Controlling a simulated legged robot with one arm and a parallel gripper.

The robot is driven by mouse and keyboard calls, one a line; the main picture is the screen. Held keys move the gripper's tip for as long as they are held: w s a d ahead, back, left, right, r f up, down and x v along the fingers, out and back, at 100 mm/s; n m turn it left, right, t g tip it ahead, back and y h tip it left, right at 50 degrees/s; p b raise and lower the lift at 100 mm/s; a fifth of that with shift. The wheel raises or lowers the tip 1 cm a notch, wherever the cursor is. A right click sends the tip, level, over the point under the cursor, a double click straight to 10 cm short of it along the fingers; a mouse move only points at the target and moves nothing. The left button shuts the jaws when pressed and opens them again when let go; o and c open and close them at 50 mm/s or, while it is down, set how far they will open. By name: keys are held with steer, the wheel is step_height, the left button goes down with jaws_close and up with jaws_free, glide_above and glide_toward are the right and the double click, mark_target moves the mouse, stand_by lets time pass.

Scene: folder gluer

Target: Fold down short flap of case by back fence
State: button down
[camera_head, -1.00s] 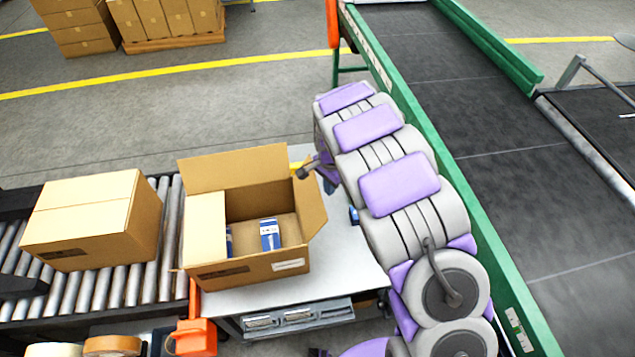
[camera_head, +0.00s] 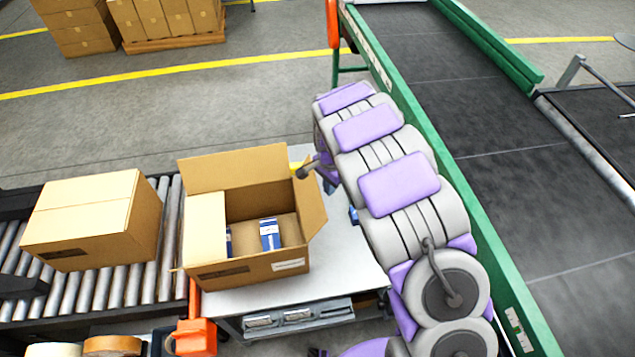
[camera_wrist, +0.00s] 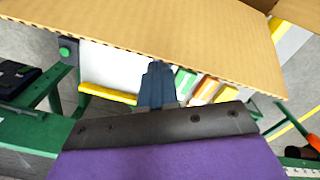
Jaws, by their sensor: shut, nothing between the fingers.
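The open cardboard case (camera_head: 245,268) stands on the grey table, with small blue-and-white cartons (camera_head: 269,234) inside. Its left short flap (camera_head: 206,226) lies folded inward over the opening. Its right short flap (camera_head: 312,214) stands up, leaning outward, on the side of my arm. The back long flap (camera_head: 235,168) stands up. In the wrist view, my gripper (camera_wrist: 157,85) is shut and empty, its tip close to the raw edge of a cardboard panel (camera_wrist: 170,28). I cannot tell whether they touch.
A closed case (camera_head: 85,220) sits on the roller conveyor (camera_head: 170,230) at left. A green-sided belt conveyor (camera_head: 480,110) runs behind my arm at right. A yellow bar (camera_wrist: 108,93) shows beside my gripper.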

steer(key=shift+a, duration=0.1)
steer(key=p, duration=0.1)
glide_above(303, 204)
steer(key=shift+r, duration=0.2)
stand_by(0.4)
steer(key=shift+a, duration=0.1)
